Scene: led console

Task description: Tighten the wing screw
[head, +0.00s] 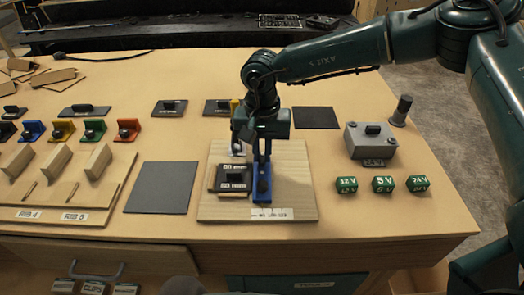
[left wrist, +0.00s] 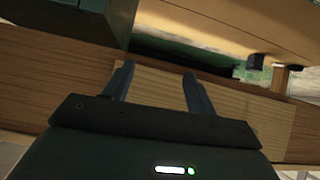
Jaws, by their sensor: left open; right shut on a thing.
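A wooden board (head: 300,180) lies on the table with a dark module (head: 234,178) and an upright blue part (head: 263,196) on it. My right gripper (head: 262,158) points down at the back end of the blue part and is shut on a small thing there. It looks like the wing screw, but the fingers hide it. My left gripper shows in the left wrist view (left wrist: 158,80), open and empty, with wood behind its fingertips.
Three green voltage blocks (head: 383,184) and a grey box (head: 370,140) stand to the right. A dark mat (head: 161,188) lies left of the board. Coloured holders (head: 63,130) and wooden pieces fill the left side. The table's front edge is close to the board.

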